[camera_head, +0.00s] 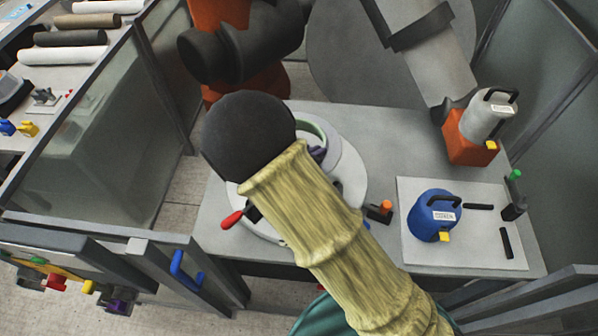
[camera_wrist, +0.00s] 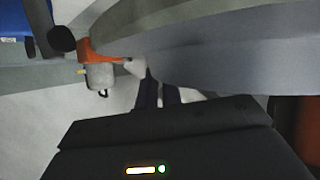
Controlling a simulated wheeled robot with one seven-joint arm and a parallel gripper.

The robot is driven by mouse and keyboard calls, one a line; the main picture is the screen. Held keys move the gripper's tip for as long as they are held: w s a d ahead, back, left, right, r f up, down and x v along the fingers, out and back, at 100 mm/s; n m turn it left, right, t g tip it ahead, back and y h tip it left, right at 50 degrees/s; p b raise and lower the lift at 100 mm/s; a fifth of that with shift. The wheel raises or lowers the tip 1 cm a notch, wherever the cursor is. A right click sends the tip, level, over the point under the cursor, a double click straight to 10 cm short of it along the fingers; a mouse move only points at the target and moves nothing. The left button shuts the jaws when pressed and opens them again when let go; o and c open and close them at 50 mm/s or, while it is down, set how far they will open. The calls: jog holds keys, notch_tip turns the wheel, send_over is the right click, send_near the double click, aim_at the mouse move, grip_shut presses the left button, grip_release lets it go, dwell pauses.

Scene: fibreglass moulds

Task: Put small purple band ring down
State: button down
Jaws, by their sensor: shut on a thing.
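A small patch of purple (camera_head: 317,153), which I take for the small purple band ring, shows beside the pale round mould (camera_head: 347,165) with a green inner edge, on the table. Most of it is hidden behind my arm, and I cannot tell whether it touches the mould. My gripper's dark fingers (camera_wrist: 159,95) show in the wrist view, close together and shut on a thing. The held part is not clear there. In the head view my gripper is hidden behind my forearm and its dark round end.
On the right of the grey table (camera_head: 400,135) stand an orange-based grey canister (camera_head: 485,125) and a blue canister (camera_head: 433,215) on a white board (camera_head: 480,255). A red-handled clamp (camera_head: 232,219) is at the round base's left. A large grey surface (camera_wrist: 230,55) curves close above my fingers.

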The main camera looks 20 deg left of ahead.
notch_tip(320, 180, down, 6)
jog(key=shift+r+p, duration=0.1)
jog(key=shift+p, duration=0.45)
jog(key=shift+d, duration=0.1)
jog(key=shift+f, duration=0.35)
jog(key=shift+f+p, duration=0.5)
jog(key=shift+f, duration=1.2)
jog(key=shift+f, duration=0.15)
jog(key=c, duration=1.6)
grip_release()
jog(key=shift+o, duration=0.2)
